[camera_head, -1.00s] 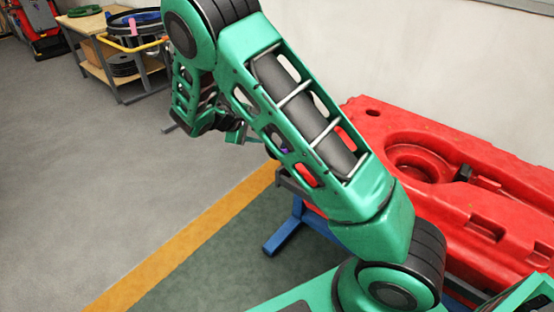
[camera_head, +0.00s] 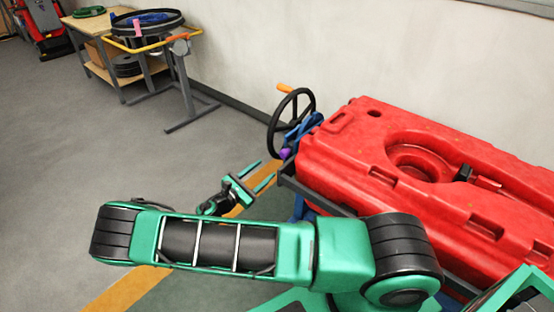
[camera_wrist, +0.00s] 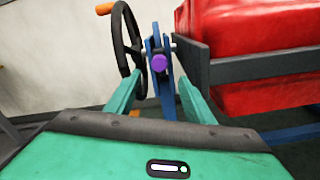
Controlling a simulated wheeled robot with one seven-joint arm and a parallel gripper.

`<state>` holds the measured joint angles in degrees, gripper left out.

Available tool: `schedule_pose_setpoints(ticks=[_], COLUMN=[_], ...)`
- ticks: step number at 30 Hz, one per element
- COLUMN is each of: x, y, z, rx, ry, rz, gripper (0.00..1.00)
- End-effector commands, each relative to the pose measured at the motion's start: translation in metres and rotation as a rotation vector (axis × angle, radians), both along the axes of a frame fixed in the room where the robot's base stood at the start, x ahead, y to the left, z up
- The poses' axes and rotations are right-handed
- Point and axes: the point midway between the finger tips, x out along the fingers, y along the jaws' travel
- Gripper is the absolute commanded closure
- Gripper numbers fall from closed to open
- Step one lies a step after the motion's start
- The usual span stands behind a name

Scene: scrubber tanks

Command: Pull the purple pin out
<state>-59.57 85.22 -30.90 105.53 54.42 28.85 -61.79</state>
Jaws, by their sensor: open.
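The purple pin (camera_head: 285,154) shows as a small round knob at the near end of the blue bracket, beside the black handwheel (camera_head: 291,117). In the wrist view the purple pin (camera_wrist: 159,63) sits on the blue bracket (camera_wrist: 163,90), a little above the midline between my fingers. My gripper (camera_head: 262,172) is open and empty, with both fingers pointing toward the pin and stopping short of it. In the wrist view my gripper (camera_wrist: 156,98) has one green finger on each side, with the pin ahead and apart from them.
The red tank (camera_head: 420,165) lies in a dark frame (camera_wrist: 262,66) right of the pin. The handwheel (camera_wrist: 127,40), with an orange handle, stands close on the pin's left. A wheeled stand (camera_head: 180,85) and wooden cart (camera_head: 95,50) stand at the back left. The floor to the left is clear.

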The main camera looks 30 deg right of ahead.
Motion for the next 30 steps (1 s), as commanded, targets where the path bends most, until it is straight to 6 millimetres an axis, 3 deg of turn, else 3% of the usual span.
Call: schedule_pose_setpoints(ticks=[18,30], x=[0.033,0.040], y=[-0.087,-0.101], z=[0.000,0.000], rx=[0.000,0.001], ry=[-0.001,-0.001], rz=[-0.006,-0.004], gripper=[0.52,0.52])
